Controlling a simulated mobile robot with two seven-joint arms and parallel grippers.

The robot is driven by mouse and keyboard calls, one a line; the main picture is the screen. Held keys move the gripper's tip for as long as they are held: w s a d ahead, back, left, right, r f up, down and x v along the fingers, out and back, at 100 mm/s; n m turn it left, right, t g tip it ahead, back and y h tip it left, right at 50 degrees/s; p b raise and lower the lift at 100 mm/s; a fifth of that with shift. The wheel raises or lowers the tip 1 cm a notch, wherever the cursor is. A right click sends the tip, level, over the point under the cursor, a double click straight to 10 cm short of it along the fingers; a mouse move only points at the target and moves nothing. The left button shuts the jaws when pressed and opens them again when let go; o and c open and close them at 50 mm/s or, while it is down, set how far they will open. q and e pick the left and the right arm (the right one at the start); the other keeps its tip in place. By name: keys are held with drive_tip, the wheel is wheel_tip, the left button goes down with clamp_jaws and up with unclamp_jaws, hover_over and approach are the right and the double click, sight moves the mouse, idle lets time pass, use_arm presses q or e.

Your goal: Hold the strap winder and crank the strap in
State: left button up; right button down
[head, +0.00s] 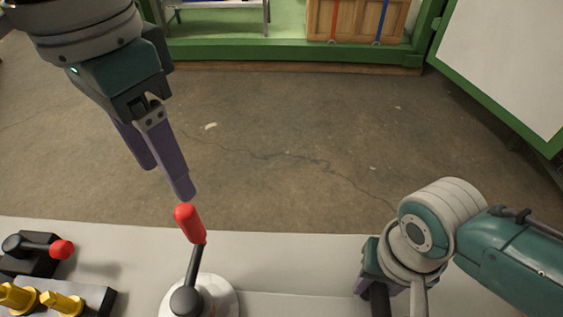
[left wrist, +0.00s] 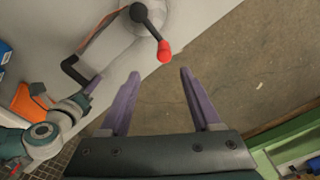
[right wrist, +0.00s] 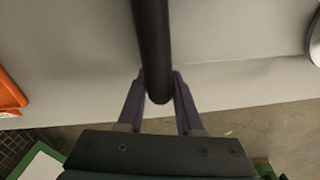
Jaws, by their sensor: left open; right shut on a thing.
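The strap winder (head: 226,298) is a pale round body on the bench, with a black crank arm (head: 194,264) ending in a red grip (head: 190,223). My left gripper (head: 168,180) is open and empty, its fingertips just beyond the red grip. In the left wrist view the red grip (left wrist: 164,51) lies just ahead of the gap between the fingers (left wrist: 160,74). My right gripper (right wrist: 160,78) is shut on a black bar handle (right wrist: 152,40), which also shows in the left wrist view (left wrist: 72,68). The head view hides most of that grasp.
At the bench's left are a black device with a red knob (head: 62,249) and a block with yellow pegs (head: 62,303). An orange object (left wrist: 30,102) lies near my right arm. Open concrete floor (head: 290,140) lies beyond the bench edge.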

sight(184, 209)
use_arm(q)
drive_tip(key=shift+w+a+r, duration=0.15)
drive_tip(key=shift+w+r, duration=0.05)
wheel_tip(184, 209, down, 2)
drive_tip(key=shift+f, duration=0.25)
drive_tip(key=shift+w+d+f, duration=0.15)
drive_tip(key=shift+w+d, duration=0.05)
drive_tip(key=shift+d, duration=0.05)
drive_tip(key=f, duration=0.9)
drive_tip(key=shift+s+a, duration=0.15)
drive_tip(key=shift+a, duration=0.15)
drive_tip(key=shift+c, duration=0.3)
clamp_jaws()
